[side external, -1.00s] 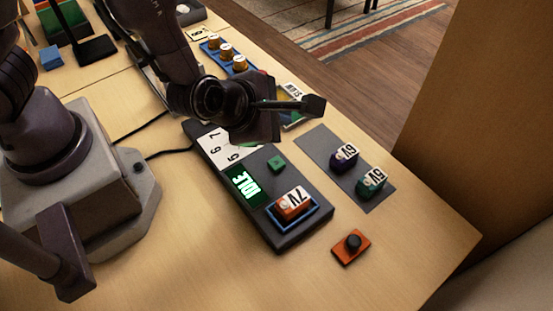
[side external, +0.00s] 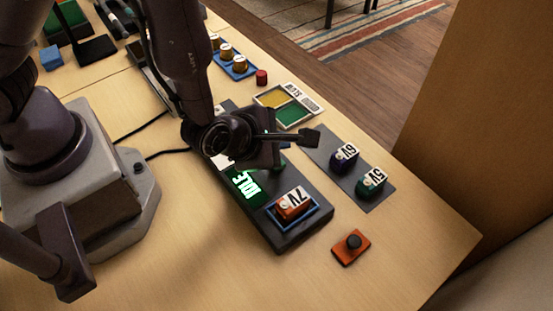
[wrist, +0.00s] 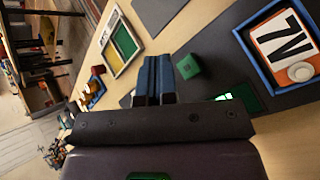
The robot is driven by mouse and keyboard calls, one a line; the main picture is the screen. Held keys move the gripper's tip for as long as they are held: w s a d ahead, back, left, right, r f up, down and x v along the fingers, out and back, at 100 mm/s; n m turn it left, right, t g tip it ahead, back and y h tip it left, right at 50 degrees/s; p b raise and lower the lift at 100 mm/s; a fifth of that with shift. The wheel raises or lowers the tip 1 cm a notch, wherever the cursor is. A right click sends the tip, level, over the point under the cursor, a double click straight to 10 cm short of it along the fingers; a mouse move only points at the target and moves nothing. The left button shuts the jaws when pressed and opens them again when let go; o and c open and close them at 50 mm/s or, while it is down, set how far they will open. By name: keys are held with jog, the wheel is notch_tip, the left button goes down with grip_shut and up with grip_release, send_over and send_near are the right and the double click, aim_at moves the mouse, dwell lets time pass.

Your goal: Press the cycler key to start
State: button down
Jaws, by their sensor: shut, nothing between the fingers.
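The cycler (side external: 290,236) is a dark box on the table with a lit green display reading IDLE (side external: 246,186). A 7V pack (side external: 293,204), orange with a white label, sits in its blue-rimmed bay. The small green key (wrist: 188,66) is on the cycler's top; in the side view my gripper mostly covers it. My gripper (wrist: 154,62) is shut and empty, above the cycler by the key. In the wrist view the fingertips lie just left of the key. I cannot tell their height above it, but no contact is clear.
6V (side external: 344,158) and 5V (side external: 371,182) packs stand on a grey mat (side external: 378,203) to the right. An orange block with a black knob (side external: 351,247) lies near the front. A yellow-green sorting tray (side external: 288,105) and a blue rack (side external: 234,65) are behind.

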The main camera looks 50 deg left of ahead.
jog(key=shift+f, duration=1.3)
jog(key=shift+f, duration=0.1)
dwell(1.0)
jog(key=shift+f, duration=0.3)
jog(key=shift+f, duration=0.5)
dwell(0.6)
dwell(0.4)
jog(key=shift+r, duration=0.95)
jog(key=shift+r, duration=2.5)
